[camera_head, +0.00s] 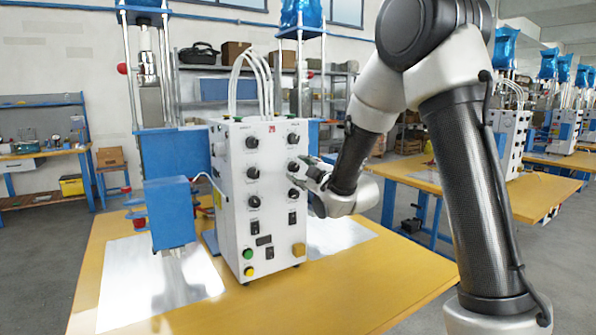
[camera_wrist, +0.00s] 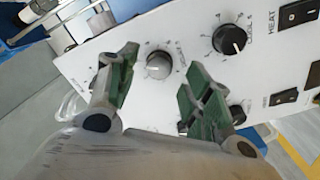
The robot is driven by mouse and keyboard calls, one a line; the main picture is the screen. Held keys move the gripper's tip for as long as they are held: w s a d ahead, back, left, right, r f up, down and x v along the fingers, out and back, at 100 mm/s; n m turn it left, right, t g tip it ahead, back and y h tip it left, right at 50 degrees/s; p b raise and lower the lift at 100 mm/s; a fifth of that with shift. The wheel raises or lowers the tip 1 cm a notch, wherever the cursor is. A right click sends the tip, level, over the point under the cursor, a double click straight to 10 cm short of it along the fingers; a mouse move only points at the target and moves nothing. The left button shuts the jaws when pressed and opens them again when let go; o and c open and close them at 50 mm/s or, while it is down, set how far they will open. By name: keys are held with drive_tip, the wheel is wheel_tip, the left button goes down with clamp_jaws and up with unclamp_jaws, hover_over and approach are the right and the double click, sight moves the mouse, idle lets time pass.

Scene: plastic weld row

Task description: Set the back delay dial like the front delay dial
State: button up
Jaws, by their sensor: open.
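A white control box (camera_head: 236,240) carries two columns of black dials. My gripper (camera_head: 306,172) is at the right column, by its middle dial (camera_head: 293,166). In the wrist view, my open gripper (camera_wrist: 153,85) has a green-padded finger on each side of a grey-capped dial (camera_wrist: 158,65), whose label seems to read delay. The fingers look apart from the dial; contact cannot be told. The middle dial of the left column (camera_head: 253,172) shows in the head view; in the wrist view a finger seems to hide it. Front and back markings and exact pointer settings are too small to read.
The cool dial (camera_wrist: 229,39) and heat switch (camera_wrist: 300,13) are close by on the panel. Another dial (camera_wrist: 237,113) sits beside the right finger. A blue press head (camera_head: 170,212) stands left of the box on the yellow table (camera_head: 340,292).

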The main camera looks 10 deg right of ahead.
drive_tip(key=v, duration=0.4)
drive_tip(key=shift+s+d, duration=0.15)
drive_tip(key=shift+s, duration=0.25)
drive_tip(key=s+d+f+m+g+h, duration=0.1)
drive_tip(key=s+f+m+g+h, duration=0.15)
drive_tip(key=f, duration=0.35)
drive_tip(key=s+d+f+m+g+h, duration=0.1)
drive_tip(key=s+d+f+m+g, duration=0.1)
drive_tip(key=f+g, duration=0.35)
drive_tip(key=s+d+f+m+g+h, duration=0.1)
drive_tip(key=s+d+f+m+g, duration=0.15)
drive_tip(key=s, duration=0.55)
drive_tip(key=s+d+r+m, duration=0.2)
drive_tip(key=s+r, duration=0.2)
drive_tip(key=s, duration=0.4)
drive_tip(key=s+d+r+m+g, duration=0.1)
drive_tip(key=s+r, duration=0.3)
drive_tip(key=s, duration=0.4)
drive_tip(key=s+d+r+m+g+h, duration=0.1)
drive_tip(key=s+d+r+m, duration=0.3)
drive_tip(key=s, duration=0.4)
drive_tip(key=shift+s, duration=0.35)
